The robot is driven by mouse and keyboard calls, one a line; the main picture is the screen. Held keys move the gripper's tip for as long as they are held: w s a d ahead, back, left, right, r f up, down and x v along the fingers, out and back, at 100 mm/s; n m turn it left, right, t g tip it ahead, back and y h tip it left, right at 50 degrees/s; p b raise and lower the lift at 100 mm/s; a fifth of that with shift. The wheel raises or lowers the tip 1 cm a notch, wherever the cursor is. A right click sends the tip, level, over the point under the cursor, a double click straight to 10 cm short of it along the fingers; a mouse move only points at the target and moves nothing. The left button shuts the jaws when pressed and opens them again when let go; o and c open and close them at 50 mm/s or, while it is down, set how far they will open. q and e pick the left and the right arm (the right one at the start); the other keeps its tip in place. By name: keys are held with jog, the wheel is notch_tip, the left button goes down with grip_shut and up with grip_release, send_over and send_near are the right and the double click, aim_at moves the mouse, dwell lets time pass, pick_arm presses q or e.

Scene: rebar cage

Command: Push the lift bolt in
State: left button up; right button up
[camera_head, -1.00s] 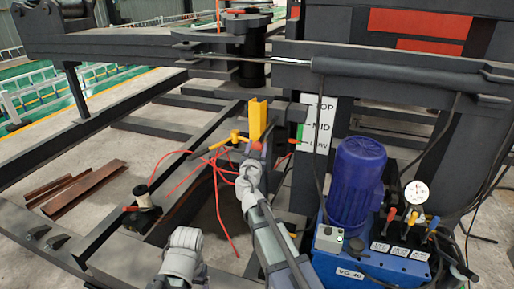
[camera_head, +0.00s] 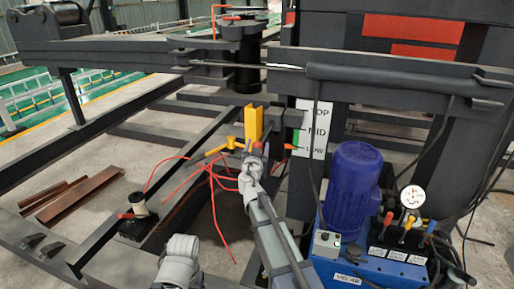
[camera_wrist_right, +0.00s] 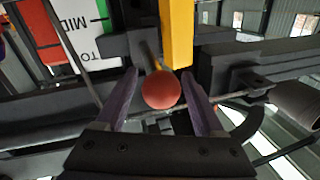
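The lift bolt shows as a round red knob (camera_wrist_right: 161,91) on a thin shaft in the right wrist view. The shaft runs back towards a dark bracket beside a yellow upright (camera_wrist_right: 177,32). My right gripper (camera_wrist_right: 165,92) is open, with one purple finger on each side of the knob and gaps visible. In the head view the right gripper (camera_head: 257,150) is at the knob, just below the yellow upright (camera_head: 253,124), and largely hides it. My left gripper is not in view; a grey arm joint shows at the bottom.
A TOP/MID/LOW scale (camera_head: 312,130) stands right of the yellow upright. A blue pump unit (camera_head: 354,192) with levers and a gauge (camera_head: 412,197) is close to my right arm. Red cables (camera_head: 212,182) hang left of the gripper. A yellow-handled part (camera_head: 222,147) is beside it.

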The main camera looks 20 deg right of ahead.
jog(key=shift+o, duration=0.6)
jog(key=shift+s, duration=0.1)
jog(key=v, duration=0.7)
jog(key=shift+s+a, duration=0.2)
jog(key=shift+s, duration=0.2)
